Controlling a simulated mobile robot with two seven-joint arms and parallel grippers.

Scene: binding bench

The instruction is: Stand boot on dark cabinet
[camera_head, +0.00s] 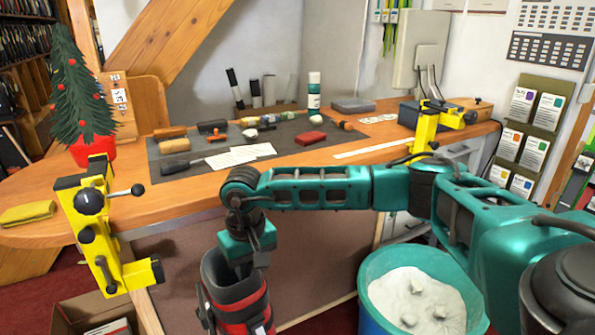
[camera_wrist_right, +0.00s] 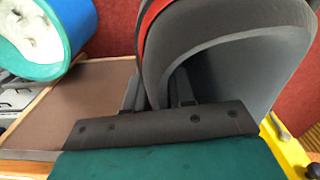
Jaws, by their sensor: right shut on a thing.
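The boot (camera_head: 238,293), dark grey with red bands, hangs in front of the bench, low in the head view. My right gripper (camera_head: 242,258) points down and is shut on its upper part. In the right wrist view the boot (camera_wrist_right: 225,55) fills the upper right as a large grey curved surface with a red edge. The gripper's dark fingers (camera_wrist_right: 182,98) reach up against it there, with their tips partly hidden. The boot's lower end is cut off by the head view's bottom edge. I cannot make out a dark cabinet in either view. My left gripper is not in view.
Behind is a wooden bench (camera_head: 130,199) with tools on a dark mat. Yellow clamps (camera_head: 100,225) (camera_head: 430,122) sit on its edge. A teal bin (camera_head: 375,262) of white material stands right of the boot. An open cardboard box (camera_head: 75,312) is at lower left.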

